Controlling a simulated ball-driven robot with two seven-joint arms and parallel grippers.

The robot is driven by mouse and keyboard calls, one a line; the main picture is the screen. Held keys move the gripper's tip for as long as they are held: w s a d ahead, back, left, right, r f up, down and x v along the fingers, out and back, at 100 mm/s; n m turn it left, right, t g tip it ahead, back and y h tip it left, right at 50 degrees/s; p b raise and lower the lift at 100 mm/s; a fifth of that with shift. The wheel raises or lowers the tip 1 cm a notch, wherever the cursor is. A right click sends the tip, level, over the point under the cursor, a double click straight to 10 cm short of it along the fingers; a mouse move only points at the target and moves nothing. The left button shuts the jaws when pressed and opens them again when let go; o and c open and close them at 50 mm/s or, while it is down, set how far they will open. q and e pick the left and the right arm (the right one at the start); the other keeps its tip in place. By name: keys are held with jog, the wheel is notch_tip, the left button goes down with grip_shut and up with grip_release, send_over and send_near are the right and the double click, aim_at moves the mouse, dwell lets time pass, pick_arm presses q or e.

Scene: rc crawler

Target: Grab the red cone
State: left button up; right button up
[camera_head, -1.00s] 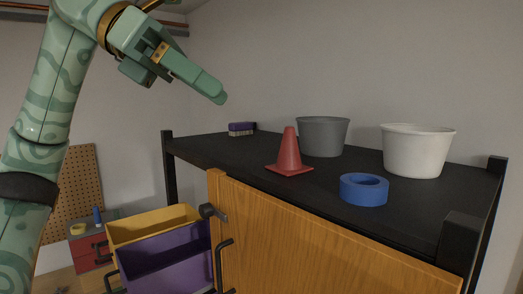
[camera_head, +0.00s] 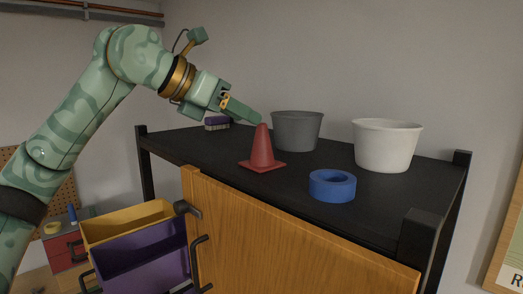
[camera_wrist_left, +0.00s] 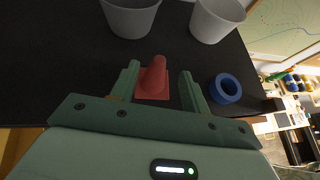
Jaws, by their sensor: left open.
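The red cone (camera_head: 262,150) stands upright on its square base on the black shelf top, left of the blue tape roll and in front of the grey bucket. My left gripper (camera_head: 246,112) is just above and behind the cone's tip in the head view. In the left wrist view, the cone (camera_wrist_left: 154,80) shows between the two green fingers of my left gripper (camera_wrist_left: 158,80), which are open with a gap on each side. My right gripper is not in view.
A grey bucket (camera_head: 297,132), a white bucket (camera_head: 386,147), a blue tape roll (camera_head: 332,186) and a purple brush (camera_head: 217,124) share the black shelf top (camera_head: 215,148). An open wooden door (camera_head: 290,240) and pulled-out drawers (camera_head: 140,255) are below.

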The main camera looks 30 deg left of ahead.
aim_at(256, 135)
pick_arm(q)
jog(key=p+x, duration=0.1)
jog(key=x, duration=0.2)
jog(key=shift+w+d+f+p, duration=0.1)
jog(key=shift+w+d+p, duration=0.1)
jog(key=shift+w+p, duration=0.15)
jog(key=shift+w+d+f, duration=0.2)
jog(key=shift+w, duration=0.1)
jog(key=shift+s+a, duration=0.15)
jog(key=shift+s, duration=0.1)
grip_shut()
jog(key=shift+w, duration=0.1)
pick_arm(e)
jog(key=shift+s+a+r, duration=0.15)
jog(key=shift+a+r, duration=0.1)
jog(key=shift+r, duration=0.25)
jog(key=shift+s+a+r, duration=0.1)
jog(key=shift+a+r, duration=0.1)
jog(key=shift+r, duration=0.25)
pick_arm(q)
jog(key=shift+r, duration=0.1)
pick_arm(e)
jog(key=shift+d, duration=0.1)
